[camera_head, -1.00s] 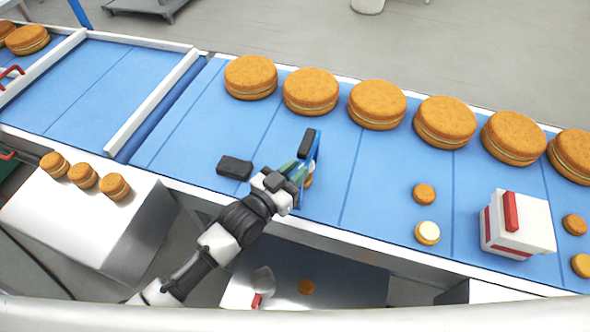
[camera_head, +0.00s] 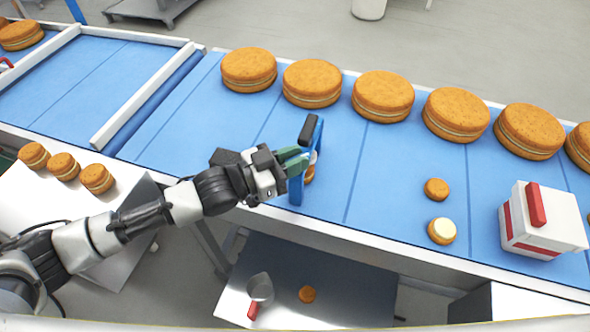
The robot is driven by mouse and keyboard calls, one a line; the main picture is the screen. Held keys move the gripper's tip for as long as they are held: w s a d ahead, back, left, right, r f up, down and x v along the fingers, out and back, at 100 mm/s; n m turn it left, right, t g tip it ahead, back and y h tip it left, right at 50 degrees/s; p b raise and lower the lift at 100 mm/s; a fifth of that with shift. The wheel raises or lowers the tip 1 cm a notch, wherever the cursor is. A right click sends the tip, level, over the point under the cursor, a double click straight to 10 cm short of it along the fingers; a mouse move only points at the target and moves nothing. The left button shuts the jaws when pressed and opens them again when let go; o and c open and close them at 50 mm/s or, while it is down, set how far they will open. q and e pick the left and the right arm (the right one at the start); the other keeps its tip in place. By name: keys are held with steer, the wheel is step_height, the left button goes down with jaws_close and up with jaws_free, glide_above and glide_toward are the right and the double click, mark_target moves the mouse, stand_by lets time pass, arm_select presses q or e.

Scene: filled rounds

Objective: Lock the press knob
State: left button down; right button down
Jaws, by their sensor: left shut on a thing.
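A blue upright press (camera_head: 296,190) with a black top (camera_head: 309,130) stands near the front edge of the blue conveyor belt. A small orange round (camera_head: 309,174) shows partly at the press, behind its blue frame. My left gripper (camera_head: 301,162) reaches in from the left, its green fingers closed at the press. They are shut on what appears to be the press knob, of which only a small whitish part (camera_head: 313,157) shows beyond the fingertips. The fingers and frame hide the rest, so I cannot see how the knob is turned. My right gripper is not in view.
A dark block (camera_head: 223,157) lies on the belt behind my left gripper, partly hidden. Large filled rounds (camera_head: 383,96) line the belt's far side. Small rounds (camera_head: 437,189) and a white-and-red box (camera_head: 535,218) stand to the right. A scoop (camera_head: 260,289) lies on the lower shelf.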

arm_select(q)
steer(key=shift+w+a+f+m+g+h+b, duration=0.15)
steer(key=shift+m+g+h+b, duration=0.35)
steer(key=shift+m+g+b, duration=0.35)
steer(key=shift+m+g+h+b, duration=0.3)
steer(key=shift+m+g+b, duration=0.2)
steer(key=shift+g, duration=0.55)
steer(key=shift+r+m+g, duration=0.2)
steer(key=shift+m+g, duration=0.45)
steer(key=shift+g, duration=0.25)
steer(key=m+g, duration=0.2)
steer(key=g, duration=0.1)
steer(key=shift+w+g+h+b, duration=0.1)
steer(key=shift+g+h+b, duration=0.2)
steer(key=shift+g, duration=0.1)
steer(key=shift+m+g+y+b, duration=0.5)
steer(key=shift+m+g, duration=1)
steer(key=shift+g, duration=0.6)
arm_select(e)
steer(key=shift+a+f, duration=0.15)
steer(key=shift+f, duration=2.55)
arm_select(q)
steer(key=shift+r+g, duration=0.1)
steer(key=shift+g, duration=0.2)
steer(key=c, duration=1)
jaws_free()
